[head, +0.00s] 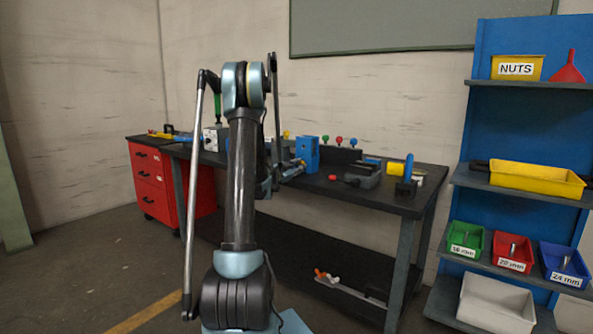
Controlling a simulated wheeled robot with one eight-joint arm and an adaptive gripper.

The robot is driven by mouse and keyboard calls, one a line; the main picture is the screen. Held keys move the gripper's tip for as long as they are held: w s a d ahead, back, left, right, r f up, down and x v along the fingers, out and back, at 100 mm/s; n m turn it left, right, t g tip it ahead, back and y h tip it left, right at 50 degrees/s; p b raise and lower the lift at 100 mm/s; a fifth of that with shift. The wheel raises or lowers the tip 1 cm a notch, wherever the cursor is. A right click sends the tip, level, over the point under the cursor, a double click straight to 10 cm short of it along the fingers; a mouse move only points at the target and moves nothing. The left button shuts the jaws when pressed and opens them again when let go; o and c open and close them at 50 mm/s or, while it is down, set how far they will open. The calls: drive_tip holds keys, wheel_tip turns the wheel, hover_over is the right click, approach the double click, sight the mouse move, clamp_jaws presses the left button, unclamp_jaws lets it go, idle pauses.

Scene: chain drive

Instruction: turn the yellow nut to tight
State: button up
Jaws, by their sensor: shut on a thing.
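My gripper (291,168) is small in the head view, at the front edge of the workbench, partly behind my own arm. It points right, toward a blue block (307,152) on the bench, and its tip is close to the block's left side. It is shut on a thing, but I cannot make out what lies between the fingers. I cannot pick out the yellow nut for certain; the area between gripper and block is too small and partly hidden.
The dark workbench (405,203) holds a grey vise-like tool (362,175) and a blue-handled tool (407,172) right of the block. A red drawer cabinet (158,182) stands left. A blue shelf rack (513,133) with bins stands right. Open floor lies in front.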

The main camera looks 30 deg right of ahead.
drive_tip(key=shift+s, duration=0.15)
drive_tip(key=o, duration=1.1)
drive_tip(key=shift+c, duration=0.2)
drive_tip(key=shift+r, duration=4.95)
